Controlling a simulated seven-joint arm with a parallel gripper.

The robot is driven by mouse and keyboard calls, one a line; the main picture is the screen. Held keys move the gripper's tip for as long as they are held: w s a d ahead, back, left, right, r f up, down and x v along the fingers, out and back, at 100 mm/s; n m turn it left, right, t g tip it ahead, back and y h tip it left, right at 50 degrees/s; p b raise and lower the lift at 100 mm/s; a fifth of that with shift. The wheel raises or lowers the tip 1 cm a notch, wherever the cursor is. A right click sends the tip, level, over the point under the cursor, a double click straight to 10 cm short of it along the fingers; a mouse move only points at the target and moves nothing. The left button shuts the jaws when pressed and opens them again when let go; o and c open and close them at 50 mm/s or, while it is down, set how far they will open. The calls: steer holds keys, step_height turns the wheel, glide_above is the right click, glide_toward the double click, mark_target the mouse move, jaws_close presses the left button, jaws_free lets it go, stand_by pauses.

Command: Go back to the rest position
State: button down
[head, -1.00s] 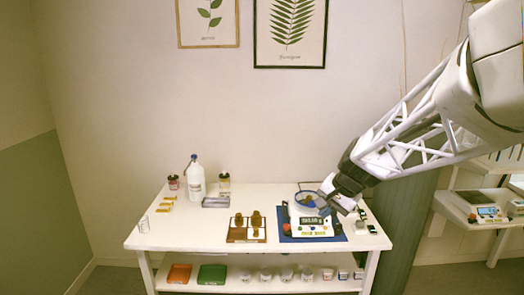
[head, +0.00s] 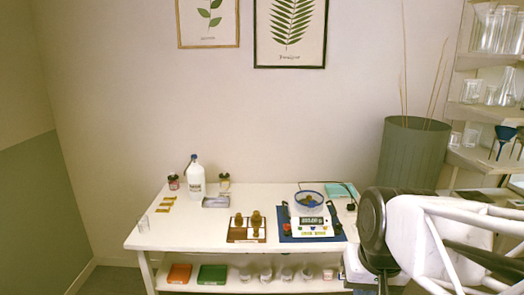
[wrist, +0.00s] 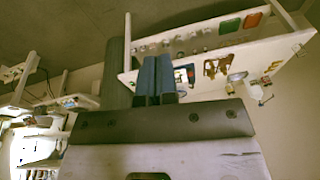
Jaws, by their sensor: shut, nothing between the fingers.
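My gripper (wrist: 155,62) shows in the wrist view with its two blue-grey fingers side by side, shut and empty. It is apart from the white table (wrist: 285,52), which shows beyond the fingers. In the head view my arm is at the lower right, beyond the table's right end; I cannot make out the fingertips there. The white table (head: 222,249) also stands in the middle of the head view. On it, a brown tray (head: 246,238) holds dark amber pieces, and a white scale (head: 312,228) sits on a blue mat.
A blue-rimmed bowl (head: 309,200) stands behind the scale. A white bottle (head: 196,178) and small jars stand at the back left. Red (head: 179,274) and green (head: 212,274) trays and several cups sit on the lower shelf. A grey-green bin (head: 412,155) and glassware shelves are at the right.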

steer(key=shift+n+h, duration=0.4)
steer(key=s, duration=0.2)
steer(key=s+f, duration=0.1)
steer(key=s, duration=0.1)
steer(key=shift+d, duration=0.35)
